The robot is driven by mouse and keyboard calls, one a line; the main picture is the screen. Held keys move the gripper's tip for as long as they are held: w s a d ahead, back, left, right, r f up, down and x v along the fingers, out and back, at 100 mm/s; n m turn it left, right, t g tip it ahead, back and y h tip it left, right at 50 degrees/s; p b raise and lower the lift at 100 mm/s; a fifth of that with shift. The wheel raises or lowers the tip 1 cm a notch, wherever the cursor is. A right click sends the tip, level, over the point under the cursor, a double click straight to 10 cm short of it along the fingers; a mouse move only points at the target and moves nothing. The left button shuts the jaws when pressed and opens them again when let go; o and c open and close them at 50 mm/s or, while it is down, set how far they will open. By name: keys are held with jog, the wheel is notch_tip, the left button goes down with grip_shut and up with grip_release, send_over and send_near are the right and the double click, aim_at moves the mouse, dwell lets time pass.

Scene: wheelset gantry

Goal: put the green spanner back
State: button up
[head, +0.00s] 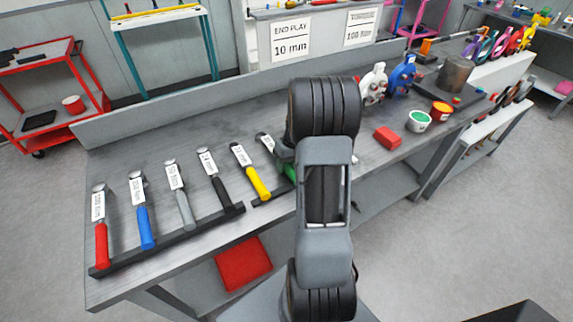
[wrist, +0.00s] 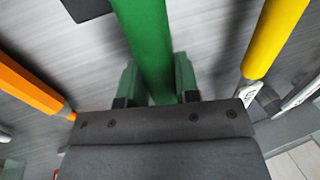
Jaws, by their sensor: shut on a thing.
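The green spanner (wrist: 147,45) shows in the wrist view, its green handle running between the two fingers of my gripper (wrist: 155,82). My gripper is shut on that handle. In the head view only a bit of the green handle (head: 290,172) shows beside my arm, which hides most of the gripper. A labelled spanner head (head: 267,142) shows just left of my arm, near the right part of the dark rack (head: 220,219). I cannot tell whether the green spanner rests on the rack or is above it.
The yellow spanner (head: 257,183) lies just left of my arm, with black, grey, blue and red spanners further left. An orange handle (wrist: 30,85) is close on the other side in the wrist view. A red block (head: 387,138) and a green-filled tub (head: 419,121) stand to the right.

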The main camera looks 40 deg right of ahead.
jog(key=o, duration=1.1)
jog(key=v, duration=1.4)
jog(key=s+a+t+h, duration=0.1)
jog(key=s+a, duration=0.2)
jog(key=a, duration=0.5)
jog(key=s+a+r+n+t+h, duration=0.1)
jog(key=s+a, duration=0.3)
jog(key=a, duration=0.4)
jog(key=s+a+t+h+b, duration=0.1)
jog(key=s+a, duration=0.3)
jog(key=a, duration=0.4)
jog(key=shift+s+r+n+t, duration=0.2)
jog(key=shift+r+n+t, duration=0.1)
jog(key=shift+t, duration=0.1)
